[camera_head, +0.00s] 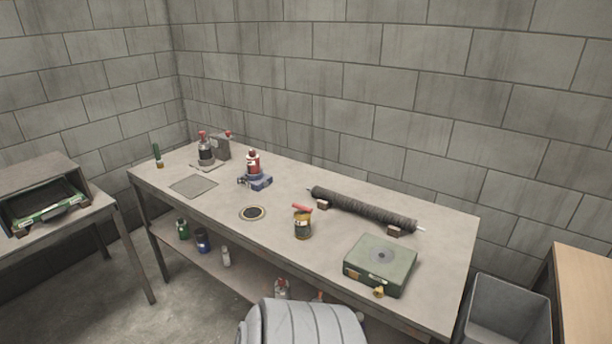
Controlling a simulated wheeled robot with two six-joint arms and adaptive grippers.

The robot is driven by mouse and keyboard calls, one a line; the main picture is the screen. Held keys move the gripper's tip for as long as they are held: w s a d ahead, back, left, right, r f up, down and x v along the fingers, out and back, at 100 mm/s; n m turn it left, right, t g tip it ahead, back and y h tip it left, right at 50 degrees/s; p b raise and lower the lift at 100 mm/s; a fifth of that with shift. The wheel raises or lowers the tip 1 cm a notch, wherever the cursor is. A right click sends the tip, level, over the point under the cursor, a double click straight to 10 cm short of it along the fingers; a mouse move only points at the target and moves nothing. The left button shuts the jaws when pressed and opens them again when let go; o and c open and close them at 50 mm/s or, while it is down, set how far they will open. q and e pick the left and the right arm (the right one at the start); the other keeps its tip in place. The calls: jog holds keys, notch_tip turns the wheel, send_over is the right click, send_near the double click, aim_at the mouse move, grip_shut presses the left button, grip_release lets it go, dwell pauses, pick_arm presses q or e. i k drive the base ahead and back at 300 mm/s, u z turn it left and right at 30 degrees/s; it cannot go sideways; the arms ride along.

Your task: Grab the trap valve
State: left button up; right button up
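I cannot tell for certain which object is the trap valve. A small brass-coloured fitting (379,292) sits at the front edge of a green box (380,263) on the right part of the workbench. A short amber jar (303,228) with a red bar across its top (302,209) stands upright left of the green box. Both are small in this view, so their details are unclear. Neither of my grippers is in view.
The grey workbench (226,206) also holds a dark mesh tube (362,207) on two blocks, a red bottle (253,163) on a blue base and a round dark disc (252,213). A grey bin (507,310) stands right of the bench. A second table is at left.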

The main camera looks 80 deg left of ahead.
aim_at(301, 223)
jog(key=u, duration=0.65)
jog(key=i, duration=0.75)
jog(key=u, duration=0.9)
